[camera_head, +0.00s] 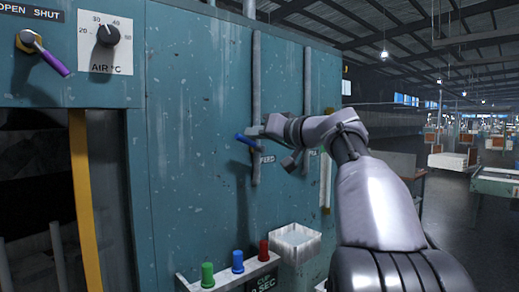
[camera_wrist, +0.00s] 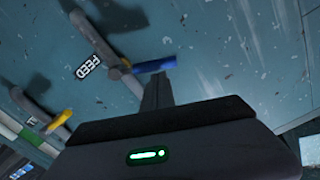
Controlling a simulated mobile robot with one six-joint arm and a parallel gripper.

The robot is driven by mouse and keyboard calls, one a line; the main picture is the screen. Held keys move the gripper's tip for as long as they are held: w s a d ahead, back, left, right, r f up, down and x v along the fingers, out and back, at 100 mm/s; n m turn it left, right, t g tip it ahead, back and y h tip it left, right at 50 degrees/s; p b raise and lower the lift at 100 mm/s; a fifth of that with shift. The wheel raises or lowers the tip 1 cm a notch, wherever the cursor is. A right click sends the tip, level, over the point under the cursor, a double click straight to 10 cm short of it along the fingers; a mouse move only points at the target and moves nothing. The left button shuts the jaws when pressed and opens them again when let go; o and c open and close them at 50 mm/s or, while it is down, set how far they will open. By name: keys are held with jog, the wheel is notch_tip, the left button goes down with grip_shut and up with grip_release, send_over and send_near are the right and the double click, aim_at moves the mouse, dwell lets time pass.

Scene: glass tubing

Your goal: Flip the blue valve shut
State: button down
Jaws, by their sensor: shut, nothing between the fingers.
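The blue valve handle (camera_head: 246,139) sits on a vertical grey pipe (camera_head: 256,90) on the teal panel. In the head view it points left and slightly up, lying across the pipe's line. In the wrist view the blue handle (camera_wrist: 154,66) shows just beyond my fingertips, beside the FEED label (camera_wrist: 89,68). My gripper (camera_head: 256,130) is shut and empty, right at the handle's right end in the head view. In the wrist view my closed fingers (camera_wrist: 157,90) point at the handle. I cannot tell whether they touch it.
A second pipe (camera_head: 307,80) stands to the right, and a yellow handle (camera_wrist: 60,120) shows in the wrist view. A purple lever (camera_head: 52,61) is at upper left.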

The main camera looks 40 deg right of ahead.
aim_at(250, 144)
jog(key=f+n+b, duration=0.1)
jog(key=b, duration=0.1)
jog(key=a+f+n+b, duration=0.1)
jog(key=n+b, duration=0.1)
jog(key=shift+a+f, duration=0.1)
jog(key=shift+a, duration=0.05)
jog(key=shift+f+b, duration=0.15)
jog(key=shift+b, duration=0.2)
jog(key=shift+a+f, duration=0.1)
jog(key=shift+f, duration=0.05)
